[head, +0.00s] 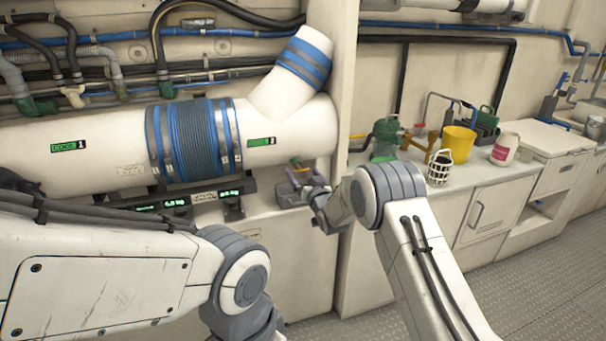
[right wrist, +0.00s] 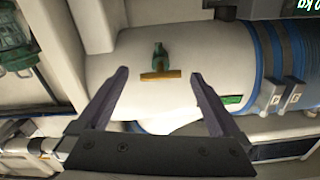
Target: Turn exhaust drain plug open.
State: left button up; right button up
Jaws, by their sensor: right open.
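The exhaust drain plug (right wrist: 160,75) shows in the right wrist view as a green stem with a brass-coloured cross handle on the white exhaust pipe (right wrist: 108,72). In the head view the plug (head: 296,162) is small, under the pipe's right end (head: 318,125). My right gripper (right wrist: 158,73) is open and empty. In the right wrist view its fingers lie left and right of the handle, with a gap on both sides; I see no contact. In the head view my right gripper (head: 297,182) is just below the plug. My left gripper is out of view; only its arm shows.
A blue ribbed hose section (head: 195,137) wraps the pipe, with lit readouts (head: 175,203) beneath it. A white post (head: 332,80) stands right of the pipe. The counter beyond holds a yellow bucket (head: 458,142), a white basket (head: 439,167) and a jug (head: 505,150).

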jog(key=shift+w+a, duration=0.15)
jog(key=shift+w, duration=0.2)
jog(key=shift+c, duration=0.3)
